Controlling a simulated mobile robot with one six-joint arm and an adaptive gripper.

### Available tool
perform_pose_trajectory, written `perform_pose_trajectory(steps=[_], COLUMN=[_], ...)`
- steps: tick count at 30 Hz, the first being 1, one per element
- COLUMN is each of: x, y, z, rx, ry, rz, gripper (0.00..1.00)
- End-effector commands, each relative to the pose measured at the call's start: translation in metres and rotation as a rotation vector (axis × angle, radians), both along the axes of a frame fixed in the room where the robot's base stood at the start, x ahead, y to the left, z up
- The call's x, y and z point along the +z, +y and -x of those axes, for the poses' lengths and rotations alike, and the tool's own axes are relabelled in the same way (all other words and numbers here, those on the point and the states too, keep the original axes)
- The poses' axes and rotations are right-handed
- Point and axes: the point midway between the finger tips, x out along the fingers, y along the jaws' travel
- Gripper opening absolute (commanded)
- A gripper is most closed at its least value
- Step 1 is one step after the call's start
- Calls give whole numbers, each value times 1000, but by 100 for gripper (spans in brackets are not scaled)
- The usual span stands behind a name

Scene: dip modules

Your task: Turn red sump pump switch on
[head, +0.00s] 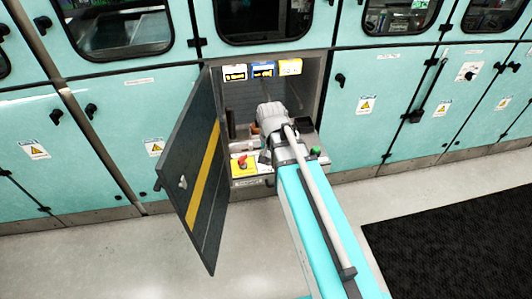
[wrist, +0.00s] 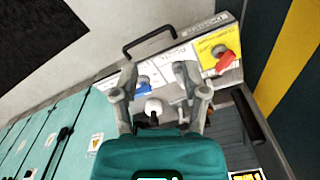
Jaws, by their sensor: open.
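The red switch (head: 241,162) sits on a yellow plate at the left of a panel inside the open cabinet bay. In the wrist view the red switch (wrist: 226,60) is at the upper right, on its yellow plate (wrist: 212,46). My gripper (wrist: 156,78) is open and empty, with both fingers over the middle of the panel, to the left of the red switch in that view and apart from it. A blue switch (wrist: 143,82) and a white round knob (wrist: 153,106) show between the fingers. In the head view my arm hides the fingers.
A dark cabinet door (head: 200,175) with a yellow stripe stands open left of the bay. A green knob (head: 315,151) is at the panel's right. A black handle (wrist: 148,40) juts from the panel front. Black matting (head: 455,235) lies on the floor at right.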

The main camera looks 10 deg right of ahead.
Motion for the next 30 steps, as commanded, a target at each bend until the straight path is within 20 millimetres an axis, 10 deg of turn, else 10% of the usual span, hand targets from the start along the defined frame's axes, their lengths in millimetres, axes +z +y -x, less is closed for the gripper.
perform_pose_trajectory(steps=[30], x=[7], y=[-22], z=[62], rx=[430], ry=[0], rz=[0], gripper=[57])
